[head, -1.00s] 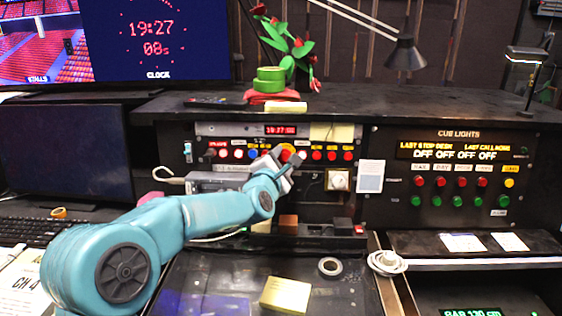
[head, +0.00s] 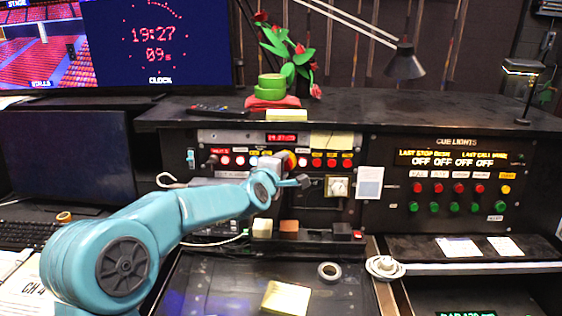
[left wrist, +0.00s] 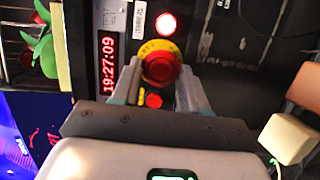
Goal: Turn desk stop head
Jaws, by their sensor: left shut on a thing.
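The desk stop head is a red mushroom knob (left wrist: 160,66) with a yellow lettered collar around it. In the left wrist view it sits between the two fingers of my left gripper (left wrist: 160,88), which are closed on its sides. In the head view the stop head (head: 290,159) shows as a small orange-red patch on the upper desk panel, mostly hidden by my left gripper (head: 288,170). My left arm reaches in from the left. My right gripper is not in view.
A row of lit red buttons (head: 232,160) and a red clock display (head: 281,138) lie close to the stop head. A square dial (head: 337,187) is to its right. The cue lights panel (head: 455,185) is farther right. A tape roll (head: 329,270) lies on the desk below.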

